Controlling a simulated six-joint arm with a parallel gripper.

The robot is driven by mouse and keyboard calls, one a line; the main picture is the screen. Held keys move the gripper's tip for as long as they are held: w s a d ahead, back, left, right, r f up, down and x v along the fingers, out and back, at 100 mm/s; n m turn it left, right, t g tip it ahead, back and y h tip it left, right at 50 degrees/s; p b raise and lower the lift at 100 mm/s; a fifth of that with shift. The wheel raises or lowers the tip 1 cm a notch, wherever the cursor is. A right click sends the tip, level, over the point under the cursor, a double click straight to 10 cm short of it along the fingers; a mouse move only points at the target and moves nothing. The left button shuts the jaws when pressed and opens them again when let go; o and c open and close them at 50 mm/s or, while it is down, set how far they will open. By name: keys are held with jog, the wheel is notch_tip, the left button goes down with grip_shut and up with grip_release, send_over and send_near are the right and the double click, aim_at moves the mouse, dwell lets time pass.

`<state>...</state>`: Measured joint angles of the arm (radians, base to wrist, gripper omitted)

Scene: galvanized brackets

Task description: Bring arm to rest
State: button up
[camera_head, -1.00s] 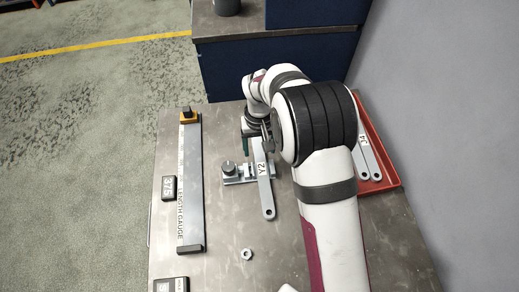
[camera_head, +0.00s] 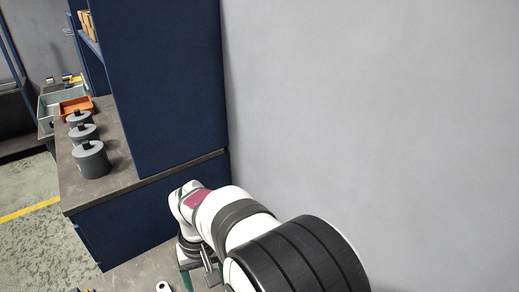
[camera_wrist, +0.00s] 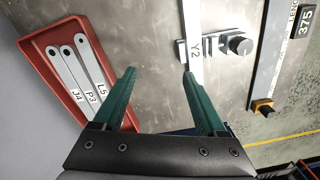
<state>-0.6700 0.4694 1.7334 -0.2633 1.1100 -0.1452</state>
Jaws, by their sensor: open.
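My gripper (camera_wrist: 159,73) is open in the wrist view, its two green fingers spread with nothing between them. The grey bracket marked Y2 (camera_wrist: 194,28) lies on a metal fixture with a round knob (camera_wrist: 240,45), just beyond the right fingertip. That fingertip overlaps its near end in the picture; I cannot tell whether they touch. In the head view my bent arm fills the bottom centre, and only a bit of a green finger (camera_head: 186,281) shows. A holed bracket end (camera_head: 163,287) peeks in at the bottom edge.
A red tray (camera_wrist: 47,92) holding brackets J4, P3 and L5 (camera_wrist: 92,60) lies left of the fingers. A length gauge (camera_wrist: 272,55) and a 375 display (camera_wrist: 303,22) are at right. A blue cabinet (camera_head: 165,90), a counter with grey canisters (camera_head: 91,160), and a wall (camera_head: 380,110) stand beyond.

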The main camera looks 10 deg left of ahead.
jog(key=s+d+r+m, duration=0.25)
jog(key=d+r, duration=0.25)
jog(key=d, duration=0.4)
jog(key=s+d+r+m+y, duration=0.1)
jog(key=s+d+r+m, duration=0.1)
jog(key=s+d+m, duration=0.6)
jog(key=s+d, duration=0.5)
jog(key=s, duration=0.3)
jog(key=shift+m+y, duration=0.3)
jog(key=shift+m, duration=0.05)
